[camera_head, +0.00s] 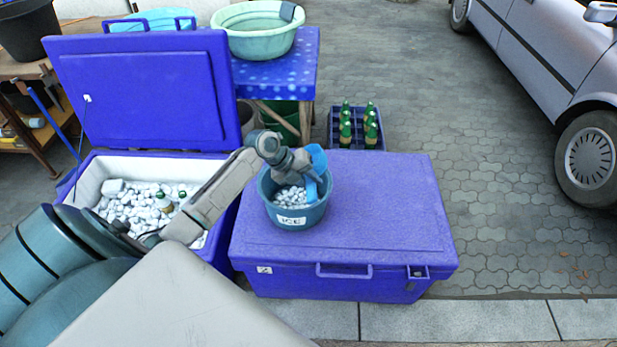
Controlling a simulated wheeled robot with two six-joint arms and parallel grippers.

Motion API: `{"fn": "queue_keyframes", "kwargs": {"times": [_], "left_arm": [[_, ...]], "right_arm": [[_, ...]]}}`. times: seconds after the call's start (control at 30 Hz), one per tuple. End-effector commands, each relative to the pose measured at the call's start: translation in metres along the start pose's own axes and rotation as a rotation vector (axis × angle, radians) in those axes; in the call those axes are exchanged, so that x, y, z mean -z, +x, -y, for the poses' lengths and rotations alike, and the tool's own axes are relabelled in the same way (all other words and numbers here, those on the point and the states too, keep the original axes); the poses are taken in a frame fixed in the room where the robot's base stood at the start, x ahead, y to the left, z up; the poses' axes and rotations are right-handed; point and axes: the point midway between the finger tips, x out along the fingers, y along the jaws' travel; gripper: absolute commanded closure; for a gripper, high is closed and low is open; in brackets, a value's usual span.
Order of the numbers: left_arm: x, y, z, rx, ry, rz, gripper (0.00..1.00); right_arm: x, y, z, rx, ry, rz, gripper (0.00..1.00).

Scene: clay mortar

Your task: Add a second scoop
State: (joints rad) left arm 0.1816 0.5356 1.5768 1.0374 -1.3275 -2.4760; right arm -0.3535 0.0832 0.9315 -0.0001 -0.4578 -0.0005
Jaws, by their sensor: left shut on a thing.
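A teal bucket labelled ICE (292,214) stands on the lid of a closed blue cooler. White ice pieces (290,197) lie inside it. My left gripper (311,170) is over the bucket's right side, shut on a blue scoop (320,163). The scoop's lower end hangs down within the bucket's rim. Whether the scoop holds ice cannot be told. An open blue cooler (92,170) at left is full of white ice (130,203) with a few bottles stuck in it. My left arm covers part of it. My right gripper is not in view.
The closed cooler (390,215) has free lid room right of the bucket. Behind it are a crate of green bottles (377,141) and a table with a pale green basin (262,44). The open cooler's raised lid (140,90) stands at left. A car (550,60) is parked at right.

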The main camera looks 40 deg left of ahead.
Motion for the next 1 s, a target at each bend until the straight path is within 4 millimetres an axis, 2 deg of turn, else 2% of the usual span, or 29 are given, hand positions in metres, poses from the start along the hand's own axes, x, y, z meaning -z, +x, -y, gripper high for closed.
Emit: {"fn": "queue_keyframes", "kwargs": {"times": [0.37, 0.47, 0.6, 0.73, 1.0], "left_arm": [[0.0, 0.001, 0.006, -0.133, 0.002, 0.0, 0.96], [0.001, 0.002, 0.011, -0.228, 0.005, -0.001, 0.96], [0.001, 0.007, 0.011, -0.366, 0.006, -0.002, 0.96], [0.0, -0.001, 0.017, -0.483, 0.006, -0.002, 0.96], [0.0, -0.004, 0.018, -0.633, 0.009, -0.002, 0.96]], "right_arm": [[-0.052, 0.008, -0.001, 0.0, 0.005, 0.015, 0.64], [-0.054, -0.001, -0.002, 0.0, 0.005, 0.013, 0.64], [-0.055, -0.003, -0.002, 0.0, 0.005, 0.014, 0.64], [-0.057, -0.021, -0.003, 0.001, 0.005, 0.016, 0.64], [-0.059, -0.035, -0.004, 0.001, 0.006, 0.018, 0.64]]}}
